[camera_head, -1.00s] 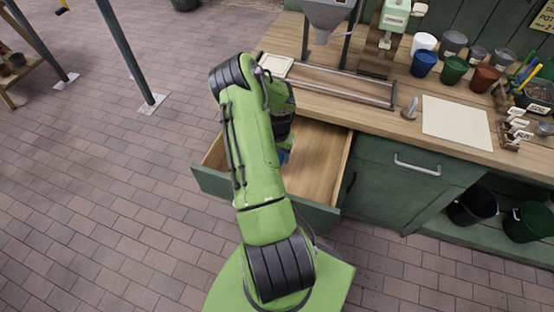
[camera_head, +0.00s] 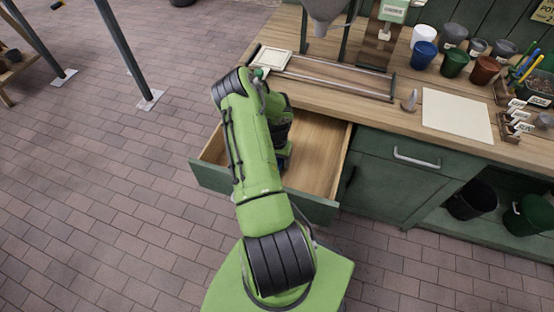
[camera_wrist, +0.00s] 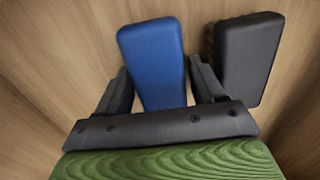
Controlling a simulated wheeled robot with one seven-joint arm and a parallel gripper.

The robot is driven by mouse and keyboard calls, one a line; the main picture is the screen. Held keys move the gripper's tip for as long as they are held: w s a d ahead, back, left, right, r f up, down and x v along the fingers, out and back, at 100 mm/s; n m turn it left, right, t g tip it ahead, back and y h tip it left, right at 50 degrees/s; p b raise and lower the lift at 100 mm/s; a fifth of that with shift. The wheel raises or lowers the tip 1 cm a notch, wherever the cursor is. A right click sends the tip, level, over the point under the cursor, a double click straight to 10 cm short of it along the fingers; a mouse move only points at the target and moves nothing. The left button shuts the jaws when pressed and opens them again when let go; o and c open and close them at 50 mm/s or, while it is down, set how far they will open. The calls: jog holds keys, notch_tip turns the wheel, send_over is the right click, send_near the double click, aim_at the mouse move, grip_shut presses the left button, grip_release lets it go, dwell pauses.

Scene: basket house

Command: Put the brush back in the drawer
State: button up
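The drawer (camera_head: 318,150) is pulled out below the worktop, with a wooden inside and a green front. My gripper (camera_wrist: 158,85) points down into it; in the head view my arm hides most of it. In the wrist view, a blue block-like thing (camera_wrist: 152,50) sits between my two dark fingers, very near both. Whether they grip it is unclear. A black block-like thing with a ridged edge (camera_wrist: 250,55) lies just right of the right finger. I cannot tell which of these belongs to the brush. A bit of blue also shows beside my wrist in the head view.
The wooden worktop (camera_head: 330,97) holds a metal rail frame, a pale sheet (camera_head: 456,114) and several coloured pots (camera_head: 454,63) at the back right. A closed green cabinet (camera_head: 395,185) stands right of the drawer. Brick floor (camera_head: 90,200) is clear at the left.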

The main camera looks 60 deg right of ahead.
notch_tip(320, 180, up, 12)
jog(key=p, duration=0.2)
jog(key=shift+r, duration=0.2)
jog(key=w+a+r+n+t, duration=0.1)
jog(key=w+a+r+n, duration=0.1)
jog(key=w+a+r, duration=0.35)
jog(key=w+a+r+n+t, duration=0.1)
jog(key=w+a+r+n, duration=0.1)
jog(key=a+r, duration=0.5)
jog(key=w+a+r+n+t, duration=0.1)
jog(key=w+a+r+n, duration=0.15)
jog(key=a+r, duration=0.4)
jog(key=s+a+r+n+t, duration=0.1)
jog(key=s+a+r+n, duration=0.25)
jog(key=a+r, duration=0.55)
jog(key=s+a+r+n+t, duration=0.1)
jog(key=s+a+r+n, duration=0.2)
jog(key=s+a+n, duration=0.3)
jog(key=s+a, duration=0.2)
jog(key=s, duration=0.2)
jog(key=shift+a+t, duration=0.3)
jog(key=shift+a, duration=0.05)
